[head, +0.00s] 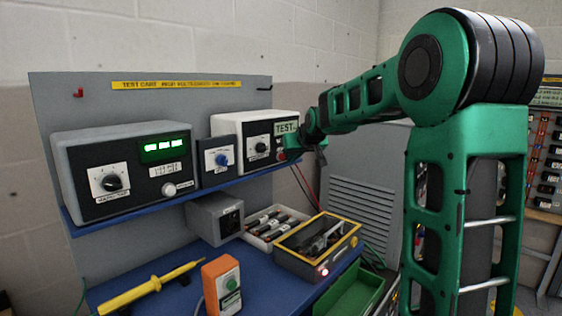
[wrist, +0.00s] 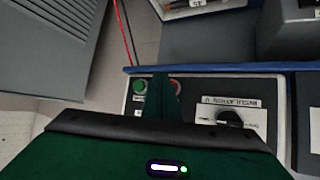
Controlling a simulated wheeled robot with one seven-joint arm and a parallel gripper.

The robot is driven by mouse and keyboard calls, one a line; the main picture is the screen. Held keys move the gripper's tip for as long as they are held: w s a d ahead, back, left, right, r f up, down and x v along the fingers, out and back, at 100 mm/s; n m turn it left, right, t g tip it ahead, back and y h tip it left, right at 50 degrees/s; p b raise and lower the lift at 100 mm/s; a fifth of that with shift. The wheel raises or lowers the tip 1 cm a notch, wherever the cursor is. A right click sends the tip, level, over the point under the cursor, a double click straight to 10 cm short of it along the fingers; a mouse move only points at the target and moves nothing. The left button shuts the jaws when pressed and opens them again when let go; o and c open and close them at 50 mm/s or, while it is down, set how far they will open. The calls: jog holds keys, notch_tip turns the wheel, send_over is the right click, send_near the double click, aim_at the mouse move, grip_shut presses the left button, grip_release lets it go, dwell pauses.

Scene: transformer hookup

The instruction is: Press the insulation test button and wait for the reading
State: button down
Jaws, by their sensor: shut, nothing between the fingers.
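The insulation tester (head: 230,150) is a white box with a dark front on the cart's upper shelf. Its small pale display (head: 286,127) shows "TEST". In the wrist view its panel is upside down, with the dial (wrist: 229,118) labelled "INSULATION V". A green button (wrist: 139,87) and a red button (wrist: 176,86) sit side by side there. My gripper (wrist: 160,80) is shut and empty, its fingers at the panel between the two buttons and partly covering the red one. I cannot tell whether the fingertips touch a button. In the head view my gripper (head: 298,154) is at the tester's right end.
A second instrument (head: 122,170) with a lit green display stands left on the same shelf. Below are a yellow probe (head: 150,288), an orange box (head: 221,284), a tray of dark items (head: 272,228) and a yellow-edged box (head: 318,248). Red and black leads (head: 304,185) hang near my gripper.

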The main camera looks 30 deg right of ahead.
jog(key=s+d, duration=0.2)
jog(key=s, duration=0.3)
jog(key=shift+s, duration=0.35)
dwell(0.3)
dwell(0.7)
jog(key=s+a+f+m+g, duration=0.1)
jog(key=s+a+f+g, duration=0.2)
jog(key=s, duration=1.1)
jog(key=s+a+f+m+g+y, duration=0.1)
jog(key=s+f+g, duration=0.3)
jog(key=s+f, duration=0.6)
jog(key=s+a+f+m+g+y, duration=0.1)
jog(key=s+f, duration=0.5)
jog(key=s, duration=1.3)
jog(key=a+m+g, duration=0.1)
jog(key=a+g, duration=0.1)
jog(key=a, duration=0.1)
jog(key=shift+s+a+f+g, duration=0.15)
jog(key=shift+a+g, duration=0.2)
jog(key=shift+g, duration=0.05)
jog(key=shift+w+f, duration=0.25)
jog(key=shift+w, duration=0.4)
